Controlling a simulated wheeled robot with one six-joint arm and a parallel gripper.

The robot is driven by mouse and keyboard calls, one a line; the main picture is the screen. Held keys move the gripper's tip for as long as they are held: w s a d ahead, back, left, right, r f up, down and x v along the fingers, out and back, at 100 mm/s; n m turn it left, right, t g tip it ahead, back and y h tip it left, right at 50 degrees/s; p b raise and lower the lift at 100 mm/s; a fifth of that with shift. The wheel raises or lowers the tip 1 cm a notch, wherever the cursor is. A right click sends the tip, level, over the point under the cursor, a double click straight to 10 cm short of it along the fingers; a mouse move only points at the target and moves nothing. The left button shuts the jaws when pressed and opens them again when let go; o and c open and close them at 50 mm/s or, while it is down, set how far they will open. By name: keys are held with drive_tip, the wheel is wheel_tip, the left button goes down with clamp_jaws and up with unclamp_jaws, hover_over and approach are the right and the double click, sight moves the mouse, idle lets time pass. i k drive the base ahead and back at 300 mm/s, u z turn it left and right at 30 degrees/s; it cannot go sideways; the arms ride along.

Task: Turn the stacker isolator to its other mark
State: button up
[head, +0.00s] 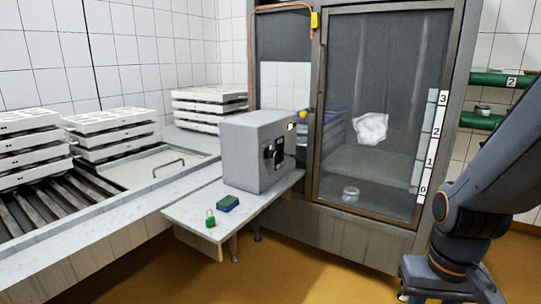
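A grey control box (244,150) stands on a small pale side table. A dark fitting (277,152) with a pale plate is on its front face. This is probably the stacker isolator, but its handle position and marks are too small to read. A small pale round part (291,127) sits above it near the box's top corner. My gripper is not in view; only part of my arm shows at the right edge.
A green padlock (210,219) and a blue-and-green block (228,203) lie on the side table (188,212). A glazed cabinet (385,110) with a numbered strip stands right of the box. White mould stacks (110,133) stand left. Open floor lies in front.

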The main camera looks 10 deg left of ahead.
sight(268, 153)
drive_tip(key=k, duration=0.65)
drive_tip(key=z, duration=0.5)
drive_tip(key=i, duration=1.65)
drive_tip(key=u, duration=0.6)
